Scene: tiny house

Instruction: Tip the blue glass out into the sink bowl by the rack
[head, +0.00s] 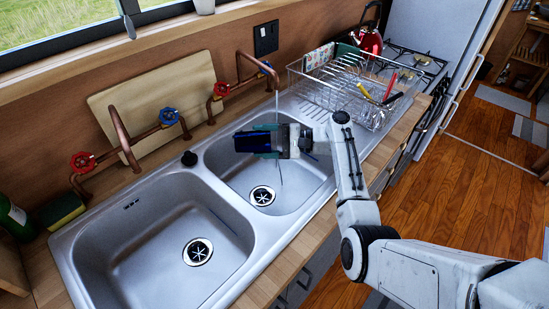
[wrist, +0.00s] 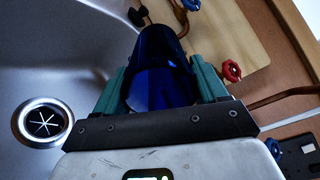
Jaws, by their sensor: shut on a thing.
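My gripper (head: 268,142) is shut on the blue glass (head: 245,141). It holds the glass above the right sink bowl (head: 310,183), the one by the dish rack (head: 340,93). In the head view the glass looks dark blue and lies roughly sideways, left of the gripper body. In the wrist view the glass (wrist: 160,75) sits between the two teal fingers. I cannot tell whether anything is in it. A thin stream shows below the copper tap (head: 262,62) and again below my gripper; my gripper hides its middle.
The left sink bowl (head: 150,250) is empty. A tan board (head: 150,105) leans on the wall behind the copper pipes and valves. The rack holds utensils and dishes. A red kettle (head: 369,40) stands beyond it near the stove. A green bottle (head: 14,218) and sponge (head: 62,211) are at far left.

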